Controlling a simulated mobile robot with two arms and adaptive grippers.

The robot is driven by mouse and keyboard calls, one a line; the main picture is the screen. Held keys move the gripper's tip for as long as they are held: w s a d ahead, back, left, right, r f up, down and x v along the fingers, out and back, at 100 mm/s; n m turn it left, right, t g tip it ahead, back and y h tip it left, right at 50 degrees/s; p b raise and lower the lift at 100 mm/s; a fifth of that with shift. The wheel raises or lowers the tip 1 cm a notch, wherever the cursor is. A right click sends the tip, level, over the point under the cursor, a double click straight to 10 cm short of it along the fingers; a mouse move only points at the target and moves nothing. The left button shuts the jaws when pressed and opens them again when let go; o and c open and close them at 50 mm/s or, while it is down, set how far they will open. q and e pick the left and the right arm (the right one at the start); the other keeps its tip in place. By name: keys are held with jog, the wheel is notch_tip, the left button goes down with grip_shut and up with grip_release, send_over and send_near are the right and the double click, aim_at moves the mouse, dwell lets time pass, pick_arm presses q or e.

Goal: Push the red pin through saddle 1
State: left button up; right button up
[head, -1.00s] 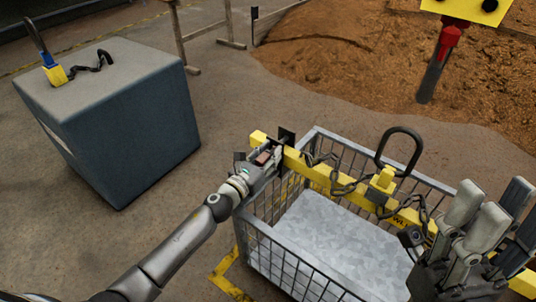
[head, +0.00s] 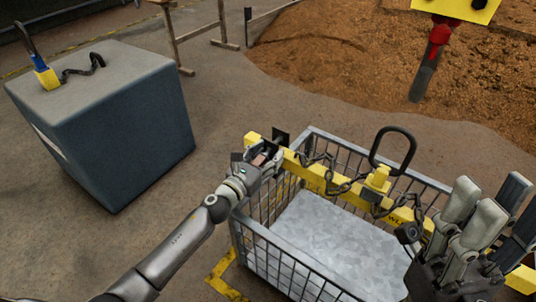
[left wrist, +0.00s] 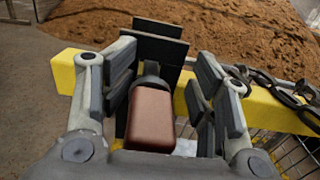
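My left gripper (head: 268,152) is at the left end of a yellow beam (head: 315,172), beside a dark upright plate (head: 281,138). In the left wrist view a reddish-brown block (left wrist: 150,118) with a dark neck sits between its fingers, in front of dark plates (left wrist: 155,45) on the beam. The fingers stand apart, with a clear gap right of the block; I see no firm contact. The block may be the red pin's head; its far end is hidden. No saddle number is readable. My right gripper (head: 488,225) is at the right, its fingers spread and pointing up.
The beam lies across a wire basket (head: 262,232) with a grey sheet inside. A chain (head: 335,183) and a dark loop (head: 408,150) are on the beam. A blue-grey block (head: 110,130) stands left. A red-topped post (head: 430,60) stands before the soil heap (head: 340,60).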

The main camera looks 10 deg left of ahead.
pick_arm(q)
jog(key=shift+a+f, duration=0.1)
jog(key=shift+s+a+f, duration=0.1)
jog(key=shift+s+a, duration=0.1)
jog(key=shift+s, duration=0.3)
jog(key=v, duration=1.1)
